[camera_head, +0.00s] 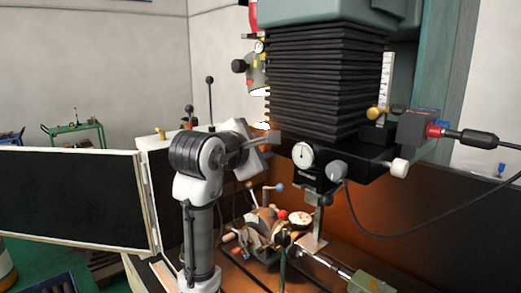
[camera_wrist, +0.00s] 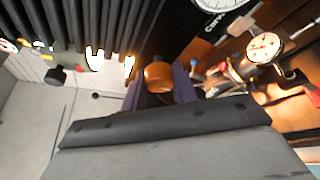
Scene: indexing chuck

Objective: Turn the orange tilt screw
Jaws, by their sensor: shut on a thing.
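The orange tilt screw (camera_wrist: 158,74) shows in the wrist view as a rounded orange head between the two dark purple fingers of my gripper (camera_wrist: 160,84). The fingers are shut on it from both sides. Its lower part is hidden by my gripper. In the head view my gripper (camera_head: 264,139) is at the left of the machine's head, just below the lamp. A small orange patch shows there, but I cannot tell whether it is the screw. The indexing chuck (camera_head: 262,233) stands lower down, apart from my gripper.
A dial gauge (camera_head: 302,155) sits on the machine's head, and another (camera_head: 300,218) is near the chuck. A lamp (camera_head: 257,80) is above. An open black panel (camera_head: 75,200) stands at left.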

